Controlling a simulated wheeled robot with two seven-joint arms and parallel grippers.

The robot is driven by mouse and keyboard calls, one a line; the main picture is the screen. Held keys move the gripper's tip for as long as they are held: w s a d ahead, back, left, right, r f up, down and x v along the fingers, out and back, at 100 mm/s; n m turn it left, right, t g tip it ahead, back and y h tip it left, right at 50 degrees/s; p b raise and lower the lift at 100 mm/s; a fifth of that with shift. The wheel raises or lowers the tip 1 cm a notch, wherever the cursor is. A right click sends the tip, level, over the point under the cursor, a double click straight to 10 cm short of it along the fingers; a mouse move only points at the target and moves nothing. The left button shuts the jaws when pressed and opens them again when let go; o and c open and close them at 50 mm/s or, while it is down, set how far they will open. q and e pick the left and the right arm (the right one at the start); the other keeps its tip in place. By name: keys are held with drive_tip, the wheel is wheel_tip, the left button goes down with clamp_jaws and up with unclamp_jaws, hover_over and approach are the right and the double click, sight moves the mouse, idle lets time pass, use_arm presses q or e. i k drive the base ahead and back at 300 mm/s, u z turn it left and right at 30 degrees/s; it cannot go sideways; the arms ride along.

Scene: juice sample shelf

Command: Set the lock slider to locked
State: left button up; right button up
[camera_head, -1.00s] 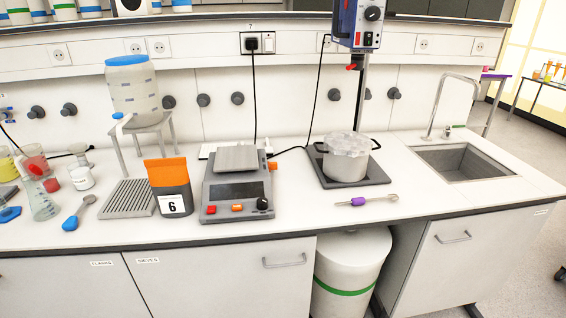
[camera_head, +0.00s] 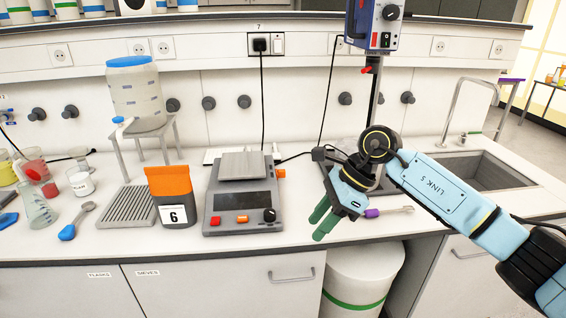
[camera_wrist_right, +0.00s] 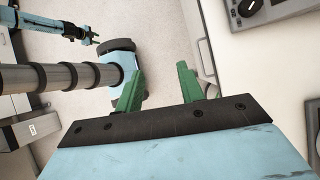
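A grey balance-like device (camera_head: 243,200) with a flat square plate stands on the bench. An orange tab (camera_head: 280,173) sticks out at its right side; I cannot tell whether this is the lock slider or which way it is set. My right gripper (camera_head: 319,222) is to the right of the device, above the bench's front edge, apart from it. Its green fingers are spread and empty in the right wrist view (camera_wrist_right: 160,88). My left arm's gripper (camera_wrist_right: 95,39) seems to show small at that view's top left; its opening is too small to judge.
An orange-topped container (camera_head: 168,190) labelled 6 stands left of the device. A spoon with a purple grip (camera_head: 372,212) lies behind my right gripper. A tall stand with a blue unit (camera_head: 372,25) is behind my arm, left of the sink (camera_head: 485,172). Bare bench lies in front of the device.

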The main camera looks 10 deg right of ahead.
sight(281, 173)
drive_tip(key=i, duration=1.3)
